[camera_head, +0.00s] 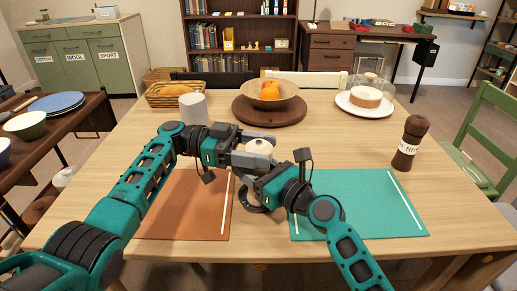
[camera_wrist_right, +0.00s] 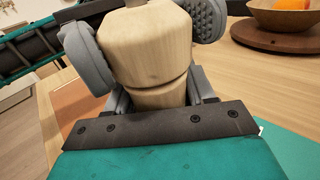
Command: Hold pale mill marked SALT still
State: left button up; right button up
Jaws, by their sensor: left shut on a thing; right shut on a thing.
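The pale wooden mill (camera_head: 259,147) stands between my two grippers in the head view, mostly hidden by them; only its rounded top shows clearly. In the right wrist view its pale wood body (camera_wrist_right: 150,50) fills the upper middle, with a narrower neck below. No SALT lettering is visible. My left gripper (camera_head: 258,142) is shut on the mill, coming in from the left. My right gripper (camera_head: 252,165) is shut on it too, from the front right; in the wrist view grey fingers flank the wood. Whether the mill touches the table is hidden.
A dark mill marked PEPPER (camera_head: 410,143) stands at the right of the table. A brown mat (camera_head: 185,210) and a teal mat (camera_head: 370,205) lie in front. Behind are a white cylinder (camera_head: 194,108), a basket (camera_head: 160,98), a fruit bowl (camera_head: 271,94) on a round board, and a plate (camera_head: 347,105).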

pick_arm(q)
jog(key=shift+f+m+g, duration=0.1)
jog(key=shift+m+g, duration=0.2)
jog(key=shift+g, duration=0.3)
jog(key=o, duration=1)
jog(key=shift+v, duration=3.75)
